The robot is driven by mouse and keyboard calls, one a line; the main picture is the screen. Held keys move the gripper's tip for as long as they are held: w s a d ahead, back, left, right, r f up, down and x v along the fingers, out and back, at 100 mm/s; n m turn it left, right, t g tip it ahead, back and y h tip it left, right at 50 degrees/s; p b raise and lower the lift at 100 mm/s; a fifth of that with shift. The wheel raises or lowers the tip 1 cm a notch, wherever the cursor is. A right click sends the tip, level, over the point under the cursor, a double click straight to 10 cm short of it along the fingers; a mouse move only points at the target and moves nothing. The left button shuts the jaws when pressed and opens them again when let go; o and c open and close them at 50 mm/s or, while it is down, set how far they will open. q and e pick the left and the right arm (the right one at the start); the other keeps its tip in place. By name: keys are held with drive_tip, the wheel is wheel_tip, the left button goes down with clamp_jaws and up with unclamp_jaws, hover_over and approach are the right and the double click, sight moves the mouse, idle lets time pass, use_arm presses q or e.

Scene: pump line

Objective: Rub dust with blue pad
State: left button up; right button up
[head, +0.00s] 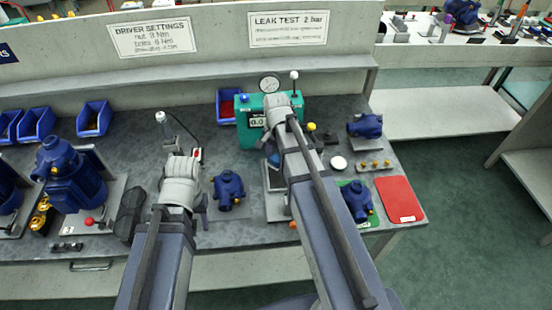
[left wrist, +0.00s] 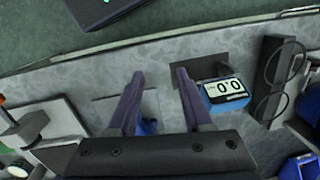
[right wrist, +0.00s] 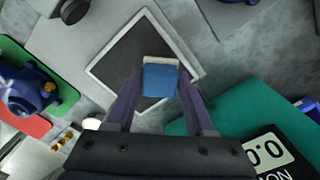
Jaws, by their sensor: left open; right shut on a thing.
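My right gripper (right wrist: 161,72) is shut on the blue pad (right wrist: 160,82), which has a pale top edge. The pad is over a dark square panel (right wrist: 126,62) with a pale frame; I cannot tell whether it touches. In the head view my right arm hides most of this panel, and a bit of blue shows beside the wrist. I cannot make out dust on the dark surface. My left gripper (left wrist: 159,72) is open and empty above the bench, left of a blue pump part (head: 228,188) in the head view.
The teal leak tester (head: 251,122) stands behind my right gripper. A blue pump part on a green mat (right wrist: 55,88) and a red mat (head: 399,197) lie to the right. A large blue pump (head: 72,180) stands left. Blue bins (head: 94,118) line the back.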

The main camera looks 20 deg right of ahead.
drive_tip(key=shift+r+p, duration=0.45)
drive_tip(key=shift+r, duration=0.4)
drive_tip(key=shift+r+p, duration=1.5)
